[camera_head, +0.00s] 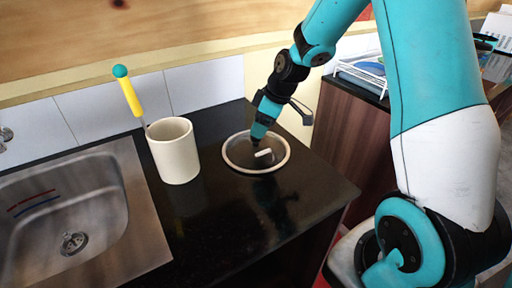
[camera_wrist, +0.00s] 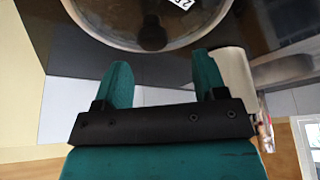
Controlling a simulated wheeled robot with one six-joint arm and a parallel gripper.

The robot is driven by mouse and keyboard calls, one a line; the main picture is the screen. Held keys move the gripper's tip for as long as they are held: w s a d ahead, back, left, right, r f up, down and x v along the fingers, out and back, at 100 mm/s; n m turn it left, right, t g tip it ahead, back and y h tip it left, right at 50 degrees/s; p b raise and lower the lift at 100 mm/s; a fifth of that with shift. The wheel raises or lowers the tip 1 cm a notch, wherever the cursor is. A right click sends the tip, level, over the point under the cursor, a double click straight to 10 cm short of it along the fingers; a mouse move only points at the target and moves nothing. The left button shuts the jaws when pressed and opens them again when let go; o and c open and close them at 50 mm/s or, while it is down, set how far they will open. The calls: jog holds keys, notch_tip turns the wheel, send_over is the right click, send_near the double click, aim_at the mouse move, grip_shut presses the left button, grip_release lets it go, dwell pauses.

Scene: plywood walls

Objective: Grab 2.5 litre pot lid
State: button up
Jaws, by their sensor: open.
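The pot lid (camera_head: 238,158) lies on the black countertop, round with a pale metal rim and a dark, see-through-looking middle. A white label sits on it. In the wrist view the lid (camera_wrist: 110,28) fills the top edge, partly cut off, with a dark round knob and the label bearing partly cut-off print. My gripper (camera_head: 258,134) is above the lid's far side in the head view, pointing down. In the wrist view its two teal fingers (camera_wrist: 162,65) are apart and empty, with the knob beyond the gap between them. Contact with the lid cannot be told.
A cream mug (camera_head: 173,155) holding a yellow-handled tool (camera_head: 129,97) stands left of the lid. A metal sink (camera_head: 70,220) is farther left. White tiled wall runs behind. The counter is bare in front of the lid. A wooden cabinet (camera_head: 345,135) with a white rack stands right.

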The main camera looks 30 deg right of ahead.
aim_at(256, 143)
jog(key=shift+d+p+x, duration=0.2)
jog(key=shift+p+x, duration=0.15)
jog(key=shift+x, duration=1)
jog(key=shift+d+p+x, duration=0.15)
jog(key=shift+p+x, duration=0.2)
jog(key=shift+x, duration=0.95)
jog(key=shift+w, duration=0.15)
jog(key=c, duration=1.2)
jog(key=shift+o, duration=0.2)
jog(key=shift+r, duration=0.1)
